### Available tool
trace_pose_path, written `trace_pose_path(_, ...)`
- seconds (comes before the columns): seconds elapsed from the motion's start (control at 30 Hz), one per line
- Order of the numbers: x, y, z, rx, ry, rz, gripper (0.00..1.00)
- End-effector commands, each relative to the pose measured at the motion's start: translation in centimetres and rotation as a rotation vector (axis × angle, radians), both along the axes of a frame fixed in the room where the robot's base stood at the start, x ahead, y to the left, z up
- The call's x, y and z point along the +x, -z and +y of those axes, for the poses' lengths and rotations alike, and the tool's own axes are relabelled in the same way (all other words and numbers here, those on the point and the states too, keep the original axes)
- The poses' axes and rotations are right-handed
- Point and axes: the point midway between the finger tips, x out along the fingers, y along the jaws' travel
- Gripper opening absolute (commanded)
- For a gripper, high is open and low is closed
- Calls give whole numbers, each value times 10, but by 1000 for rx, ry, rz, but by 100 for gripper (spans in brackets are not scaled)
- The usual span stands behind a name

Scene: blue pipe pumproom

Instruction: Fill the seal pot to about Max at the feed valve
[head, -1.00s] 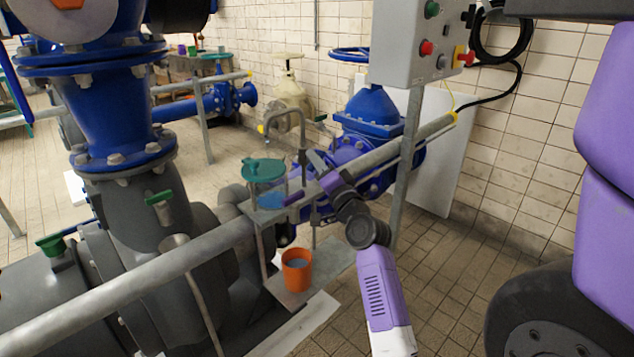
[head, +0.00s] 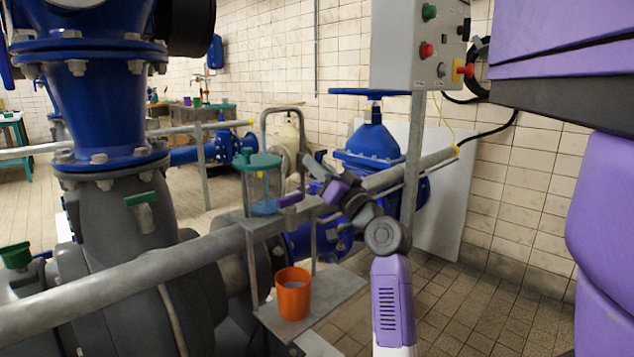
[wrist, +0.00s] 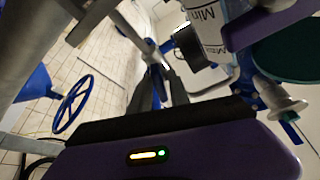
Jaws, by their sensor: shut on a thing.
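The seal pot (head: 265,186) is a clear cylinder with a green lid, standing on a small bracket beside the grey pipe. Blue liquid shows in its lower part. In the wrist view, the pot (wrist: 205,20) carries Min and Max marks, partly cut off; the level against them is unclear. My gripper (head: 314,166) is just right of the pot, by the hooked feed pipe (head: 265,122). In the wrist view, my gripper's fingers (wrist: 157,75) close on a small part, seemingly the feed valve's handle; the fingers largely hide it.
An orange cup (head: 293,297) with liquid stands on a lower metal shelf (head: 335,293). A grey control box (head: 420,45) on a post is at the right. A blue valve with a handwheel (head: 370,140) is behind my arm. Large pipework (head: 110,200) fills the left.

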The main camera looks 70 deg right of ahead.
Motion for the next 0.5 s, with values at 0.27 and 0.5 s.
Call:
trace_pose_path(0.27, 1, 3, 0, -47, -2, 30, 0)
trace_pose_path(0.5, 1, 2, 0, -54, -1, 35, 0)
